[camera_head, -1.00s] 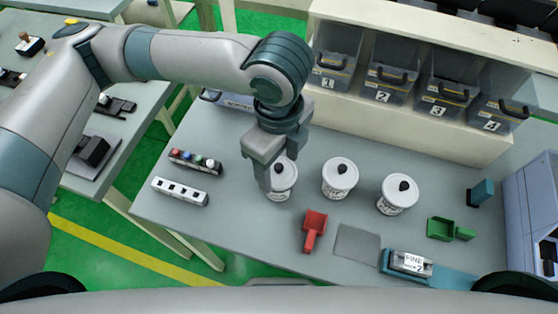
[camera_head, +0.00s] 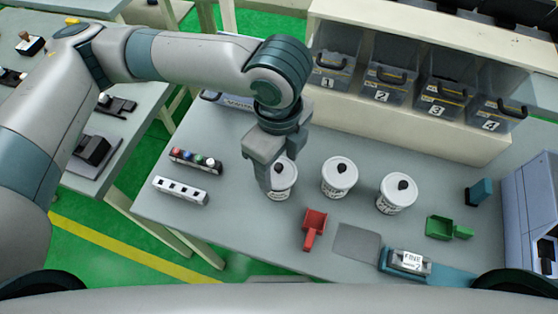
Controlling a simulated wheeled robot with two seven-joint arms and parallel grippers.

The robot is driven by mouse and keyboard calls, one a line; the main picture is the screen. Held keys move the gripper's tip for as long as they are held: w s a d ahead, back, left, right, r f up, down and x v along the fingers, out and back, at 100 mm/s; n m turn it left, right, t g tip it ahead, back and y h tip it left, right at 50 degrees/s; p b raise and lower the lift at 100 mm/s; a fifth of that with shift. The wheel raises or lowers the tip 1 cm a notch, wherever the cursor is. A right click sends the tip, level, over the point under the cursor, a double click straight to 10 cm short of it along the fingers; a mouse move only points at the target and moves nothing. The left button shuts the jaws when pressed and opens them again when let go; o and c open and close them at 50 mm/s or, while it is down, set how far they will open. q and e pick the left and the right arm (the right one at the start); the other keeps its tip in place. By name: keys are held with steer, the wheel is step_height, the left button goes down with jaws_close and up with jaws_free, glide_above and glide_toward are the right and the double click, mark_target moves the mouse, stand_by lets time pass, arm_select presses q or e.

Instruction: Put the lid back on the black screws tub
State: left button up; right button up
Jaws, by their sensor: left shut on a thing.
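Three white tubs with white lids and black knobs stand in a row on the grey bench: a left tub (camera_head: 283,190), a middle tub (camera_head: 339,186) and a right tub (camera_head: 396,203). Their labels are too small to read, so I cannot tell which is the black screws tub. My left gripper (camera_head: 269,182) is over the left tub, pointing down, shut on its lid (camera_head: 290,171). The fingers hide part of this lid and tub. The lid lies at the tub's top; whether it is fully seated I cannot tell. My right gripper is not in view.
A red scoop (camera_head: 314,228), a grey mat (camera_head: 357,242) and a device with a label (camera_head: 408,262) lie in front. A green scoop (camera_head: 442,228) is at right. Two block strips, one with coloured knobs (camera_head: 195,160), one white (camera_head: 180,190), lie left. Numbered bins (camera_head: 383,84) stand behind.

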arm_select(q)
steer(key=shift+p, duration=0.35)
stand_by(0.4)
stand_by(0.4)
steer(key=o, duration=1.1)
steer(key=shift+o, duration=0.6)
steer(key=o, duration=0.3)
steer(key=shift+o, duration=0.2)
